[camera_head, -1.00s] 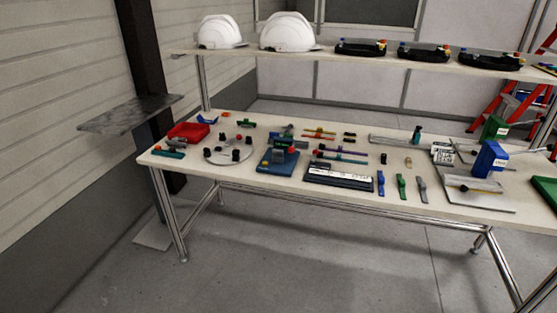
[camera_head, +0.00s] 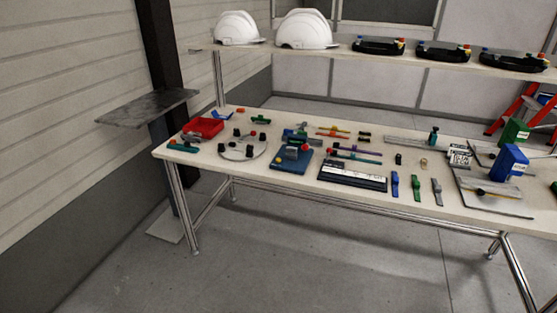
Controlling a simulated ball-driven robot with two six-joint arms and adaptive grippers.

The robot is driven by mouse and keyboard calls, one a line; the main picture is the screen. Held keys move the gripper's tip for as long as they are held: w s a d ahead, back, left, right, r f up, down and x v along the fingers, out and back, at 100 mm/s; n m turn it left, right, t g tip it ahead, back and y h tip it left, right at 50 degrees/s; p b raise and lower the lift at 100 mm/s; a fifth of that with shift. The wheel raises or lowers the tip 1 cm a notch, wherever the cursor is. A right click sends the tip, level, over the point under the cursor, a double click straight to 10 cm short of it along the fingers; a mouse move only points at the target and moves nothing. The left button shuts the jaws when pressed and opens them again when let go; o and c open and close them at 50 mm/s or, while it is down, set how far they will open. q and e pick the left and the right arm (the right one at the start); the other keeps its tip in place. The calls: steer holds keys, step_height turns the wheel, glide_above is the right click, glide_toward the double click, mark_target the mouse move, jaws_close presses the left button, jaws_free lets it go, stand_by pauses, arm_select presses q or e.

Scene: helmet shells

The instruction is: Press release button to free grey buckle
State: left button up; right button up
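Neither of my grippers is in view. A grey strap-like piece (camera_head: 437,192) lies at the front edge of the workbench (camera_head: 300,192), right of a green one (camera_head: 417,187) and a blue one (camera_head: 395,185). I cannot tell whether this grey piece is the grey buckle. A blue fixture (camera_head: 291,161) with a grey and dark body and a red end stands left of the bench's middle. No release button can be made out at this size.
A red tray (camera_head: 204,127) and a round plate with dark knobs (camera_head: 243,145) are on the left. A black-and-white panel (camera_head: 352,177) lies at the front. A blue box (camera_head: 509,163) stands right. White helmets (camera_head: 304,30) sit on the shelf above. Floor in front is clear.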

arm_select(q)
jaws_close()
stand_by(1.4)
